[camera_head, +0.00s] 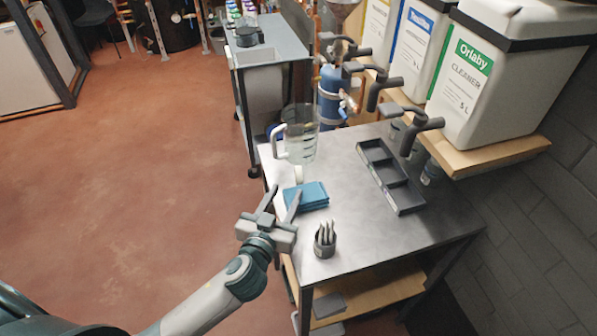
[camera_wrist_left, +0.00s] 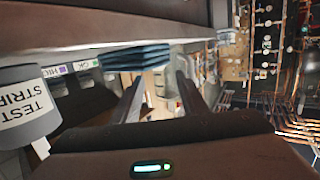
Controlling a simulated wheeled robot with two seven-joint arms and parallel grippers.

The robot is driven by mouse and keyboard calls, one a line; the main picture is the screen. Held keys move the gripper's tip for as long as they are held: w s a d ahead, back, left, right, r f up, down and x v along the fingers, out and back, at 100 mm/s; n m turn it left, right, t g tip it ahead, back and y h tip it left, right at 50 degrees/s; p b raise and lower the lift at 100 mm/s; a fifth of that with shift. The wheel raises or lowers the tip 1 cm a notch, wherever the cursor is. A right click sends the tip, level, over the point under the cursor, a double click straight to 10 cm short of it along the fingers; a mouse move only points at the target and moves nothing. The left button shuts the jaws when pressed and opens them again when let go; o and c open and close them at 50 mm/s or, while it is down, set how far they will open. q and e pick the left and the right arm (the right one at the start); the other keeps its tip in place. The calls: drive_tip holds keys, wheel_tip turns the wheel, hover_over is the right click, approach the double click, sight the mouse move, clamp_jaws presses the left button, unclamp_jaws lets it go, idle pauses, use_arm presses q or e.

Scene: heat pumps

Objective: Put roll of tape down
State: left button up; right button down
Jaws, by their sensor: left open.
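I cannot make out a roll of tape in either view. My left gripper (camera_head: 281,200) is open at the left edge of the metal table (camera_head: 350,235), with its fingers apart and pointing toward the table. Nothing shows between the fingers in the left wrist view (camera_wrist_left: 160,95). A folded blue cloth (camera_head: 306,196) lies on the table just right of the fingertips in the head view; it also shows beyond the fingers in the wrist view (camera_wrist_left: 137,57). My right gripper is not in view.
A clear measuring jug (camera_head: 302,140) stands behind the cloth. A dark cup with several light-tipped items (camera_head: 325,246) stands in front. A dark compartment tray (camera_head: 390,176) lies at right, below large white cleaner containers (camera_head: 470,85). Red floor (camera_head: 130,180) is open at left.

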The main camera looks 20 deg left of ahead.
sight(297, 171)
use_arm(q)
drive_tip(key=w+p, duration=0.1)
drive_tip(key=w, duration=0.3)
drive_tip(key=shift+w+f, duration=0.1)
drive_tip(key=shift+w, duration=0.05)
drive_tip(key=shift+w+f, duration=0.25)
drive_tip(key=shift+w, duration=0.4)
drive_tip(key=shift+w+r+p, duration=0.1)
drive_tip(key=shift+w+p, duration=0.1)
drive_tip(key=shift+p, duration=0.2)
drive_tip(key=w+p, duration=0.2)
drive_tip(key=w, duration=0.1)
drive_tip(key=shift+w+d, duration=0.1)
drive_tip(key=shift+w, duration=0.2)
drive_tip(key=shift+w+f, duration=0.2)
drive_tip(key=shift+w, duration=0.4)
clamp_jaws()
